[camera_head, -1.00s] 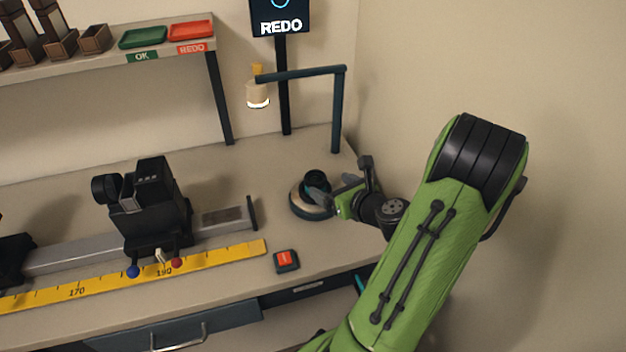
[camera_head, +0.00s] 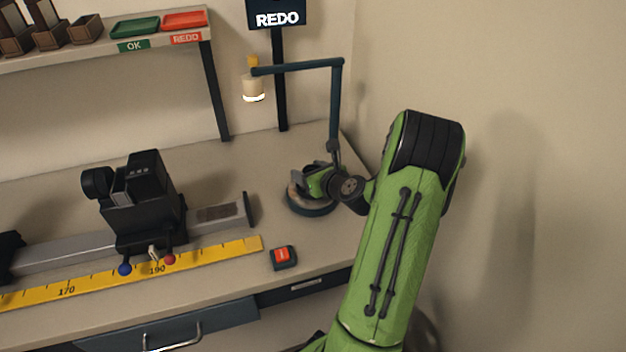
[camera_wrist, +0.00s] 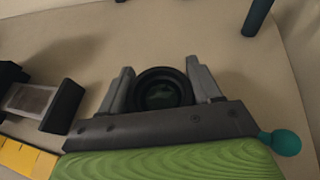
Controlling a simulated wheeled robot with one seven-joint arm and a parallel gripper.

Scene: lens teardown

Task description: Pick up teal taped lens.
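A dark round lens (camera_wrist: 163,92) with thick black rings shows in the wrist view, glass facing the camera. It lies between the two grey fingers of my gripper (camera_wrist: 160,66). The fingers stand wide apart, one on each side and close to its rim; firm contact does not show. No teal tape shows on the visible part of the lens. In the head view my gripper (camera_head: 309,180) is low over the round dark base (camera_head: 312,209) at the right of the bench and hides the lens there.
A lamp arm (camera_head: 300,67) on a post rises just behind my gripper. A black device (camera_head: 142,205) stands on a rail to the left, with a yellow ruler (camera_head: 205,254) in front. A red button box (camera_head: 283,257) sits near the bench's front edge.

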